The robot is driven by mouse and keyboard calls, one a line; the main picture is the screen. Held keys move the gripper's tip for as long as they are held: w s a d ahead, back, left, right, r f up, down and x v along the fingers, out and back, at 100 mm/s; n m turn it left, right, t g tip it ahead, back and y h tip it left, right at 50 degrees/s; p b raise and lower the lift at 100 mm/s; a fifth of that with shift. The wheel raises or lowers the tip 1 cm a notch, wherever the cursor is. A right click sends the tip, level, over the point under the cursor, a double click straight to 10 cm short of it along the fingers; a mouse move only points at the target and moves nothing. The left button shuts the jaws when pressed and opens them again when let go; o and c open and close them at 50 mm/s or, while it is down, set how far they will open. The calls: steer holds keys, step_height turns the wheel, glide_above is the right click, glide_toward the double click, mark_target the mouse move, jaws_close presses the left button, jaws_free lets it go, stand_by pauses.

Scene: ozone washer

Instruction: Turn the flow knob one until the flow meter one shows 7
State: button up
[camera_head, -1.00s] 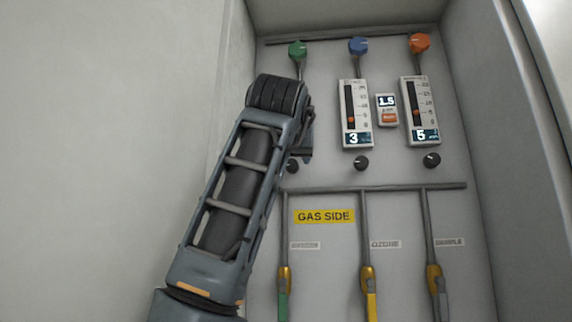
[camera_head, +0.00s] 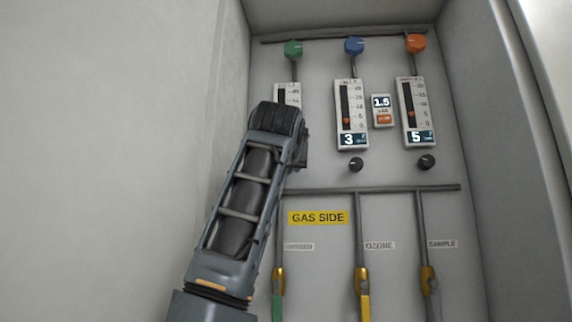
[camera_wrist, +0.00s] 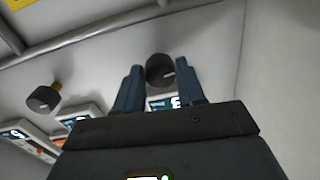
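Flow meter one (camera_head: 287,94) is the leftmost white meter, under the green valve knob. Only its top scale shows in the head view; my arm hides its reading. In the wrist view part of its lit display (camera_wrist: 162,103) shows between the fingers, its digit too cut off to read surely. Flow knob one (camera_wrist: 160,70) is a dark round knob with a white pointer line, hidden in the head view. My gripper (camera_wrist: 159,72) is open, with one finger on each side of the knob near the fingertips. I cannot tell whether either finger touches it.
The middle meter (camera_head: 351,116) reads 3 and the right meter (camera_head: 415,112) reads 5. The middle knob (camera_head: 356,165) and right knob (camera_head: 427,162) sit below them. A horizontal pipe (camera_head: 390,189) runs below the knobs. The cabinet's side wall (camera_head: 235,70) is close on the left.

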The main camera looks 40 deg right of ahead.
steer(key=c, duration=0.6)
steer(key=m+p, duration=0.1)
steer(key=m, duration=0.8)
steer(key=shift+f+m, duration=0.1)
steer(key=shift+m, duration=0.2)
stand_by(0.4)
steer(key=o, duration=1)
steer(key=shift+o, duration=0.2)
